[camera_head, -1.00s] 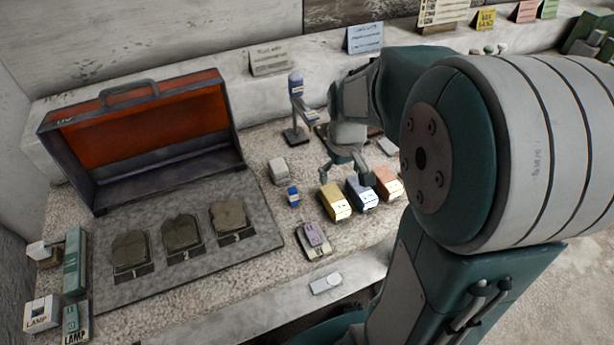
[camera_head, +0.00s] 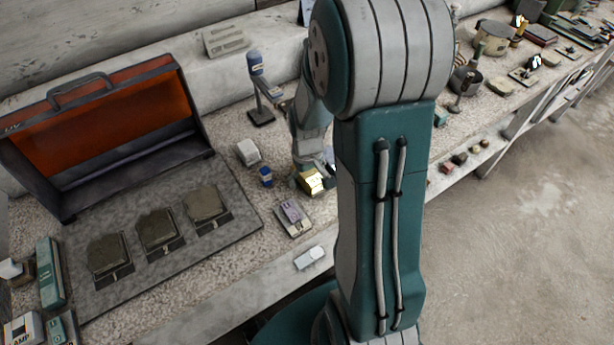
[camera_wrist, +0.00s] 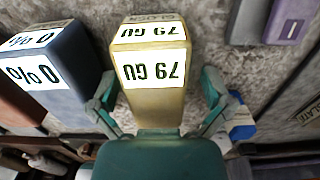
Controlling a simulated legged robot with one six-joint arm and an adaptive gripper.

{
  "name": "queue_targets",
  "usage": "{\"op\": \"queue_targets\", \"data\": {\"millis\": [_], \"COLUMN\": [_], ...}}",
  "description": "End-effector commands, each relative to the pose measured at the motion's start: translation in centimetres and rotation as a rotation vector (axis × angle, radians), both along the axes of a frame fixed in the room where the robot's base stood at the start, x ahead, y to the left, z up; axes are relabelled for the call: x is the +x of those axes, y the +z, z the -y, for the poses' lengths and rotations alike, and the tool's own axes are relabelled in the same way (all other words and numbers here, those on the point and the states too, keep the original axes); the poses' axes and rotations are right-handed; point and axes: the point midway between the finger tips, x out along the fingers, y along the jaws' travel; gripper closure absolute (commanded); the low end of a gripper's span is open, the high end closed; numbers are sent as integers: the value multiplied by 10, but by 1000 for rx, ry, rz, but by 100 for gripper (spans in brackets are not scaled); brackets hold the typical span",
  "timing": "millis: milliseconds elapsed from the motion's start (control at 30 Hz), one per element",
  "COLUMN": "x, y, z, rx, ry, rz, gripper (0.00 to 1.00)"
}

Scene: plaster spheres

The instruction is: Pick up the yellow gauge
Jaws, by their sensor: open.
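The yellow gauge (camera_wrist: 152,100) is a small yellow block with white labels. In the wrist view it stands between the two spread fingers of my gripper (camera_wrist: 160,110), with a finger on each side. The fingers look apart from its sides, though exact contact is hard to tell. In the head view the yellow gauge (camera_head: 311,182) shows just below my gripper (camera_head: 306,168), partly covered by it. A dark blue block (camera_wrist: 52,75) with a white label stands close to the left of the gauge in the wrist view.
A blue item (camera_wrist: 240,128) lies near the right finger. A purple-topped block (camera_head: 292,213) and a small white block (camera_head: 247,152) are nearby on the counter. An open case (camera_head: 110,130) stands to the left. My arm hides part of the counter.

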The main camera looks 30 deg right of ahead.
Motion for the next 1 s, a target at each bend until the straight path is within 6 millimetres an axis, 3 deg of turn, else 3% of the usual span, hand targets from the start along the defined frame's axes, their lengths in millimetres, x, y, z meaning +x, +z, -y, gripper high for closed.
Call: {"op": "queue_targets", "data": {"millis": [1000], "x": [0], "y": [-8], "z": [0], "rx": [0], "ry": [0], "rz": [0], "gripper": [0]}}
